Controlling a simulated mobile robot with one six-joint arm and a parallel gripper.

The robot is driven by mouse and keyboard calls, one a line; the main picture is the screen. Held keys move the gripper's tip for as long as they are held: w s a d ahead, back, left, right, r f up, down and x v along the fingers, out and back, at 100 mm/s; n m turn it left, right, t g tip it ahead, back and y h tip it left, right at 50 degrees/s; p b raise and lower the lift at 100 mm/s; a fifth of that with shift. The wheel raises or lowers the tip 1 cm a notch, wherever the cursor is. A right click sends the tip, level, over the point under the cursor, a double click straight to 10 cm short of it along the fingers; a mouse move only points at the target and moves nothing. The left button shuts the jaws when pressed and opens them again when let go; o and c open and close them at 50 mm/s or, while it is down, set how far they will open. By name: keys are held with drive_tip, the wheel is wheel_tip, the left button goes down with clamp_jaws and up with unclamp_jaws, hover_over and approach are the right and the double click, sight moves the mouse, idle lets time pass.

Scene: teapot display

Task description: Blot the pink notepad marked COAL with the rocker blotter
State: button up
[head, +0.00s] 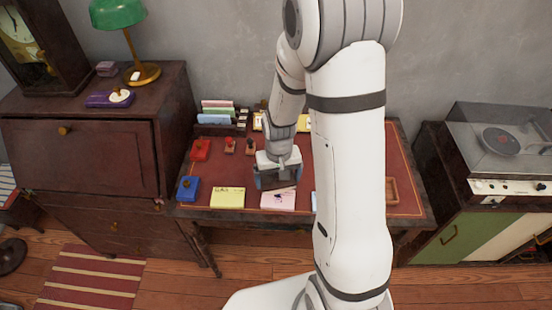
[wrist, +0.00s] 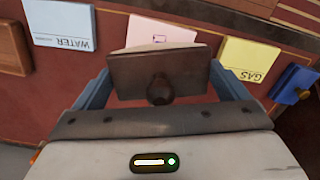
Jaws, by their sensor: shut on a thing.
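The rocker blotter, a dark brown block with a round knob (wrist: 160,72), sits between the two blue-grey fingers of my gripper (wrist: 162,90), which is shut on it. A pale edge shows along its far side. The pink notepad (wrist: 160,28) lies just beyond the blotter in the wrist view, partly covered by it. In the head view, the pink notepad (head: 278,203) carries a dark mark, and my gripper (head: 277,181) with the blotter is at its far edge. I cannot tell whether blotter and pad touch. The word COAL is not readable.
A yellow notepad marked GAS (wrist: 250,58) and a light blue one marked WATER (wrist: 60,25) flank the pink one. A blue pad (head: 187,189), a red pad (head: 200,150), small stamps (head: 230,146) and a wooden tray (head: 391,190) share the desk. My arm hides part of it.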

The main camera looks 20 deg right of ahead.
drive_tip(key=shift+w+f, duration=0.1)
drive_tip(key=shift+f, duration=0.1)
drive_tip(key=shift+f+b, duration=2.05)
drive_tip(key=shift+f, duration=0.8)
drive_tip(key=shift+f+b, duration=0.35)
drive_tip(key=shift+d, duration=0.1)
drive_tip(key=shift+d+y, duration=0.25)
drive_tip(key=shift+y, duration=0.45)
drive_tip(key=shift+b, duration=0.4)
drive_tip(key=shift+d+r+y+b, duration=0.15)
drive_tip(key=shift+y+b, duration=0.35)
drive_tip(key=shift+b, duration=0.75)
drive_tip(key=shift+a+h+p, duration=0.45)
drive_tip(key=shift+h+p, duration=0.75)
drive_tip(key=shift+p, duration=2.4)
drive_tip(key=shift+a, duration=0.15)
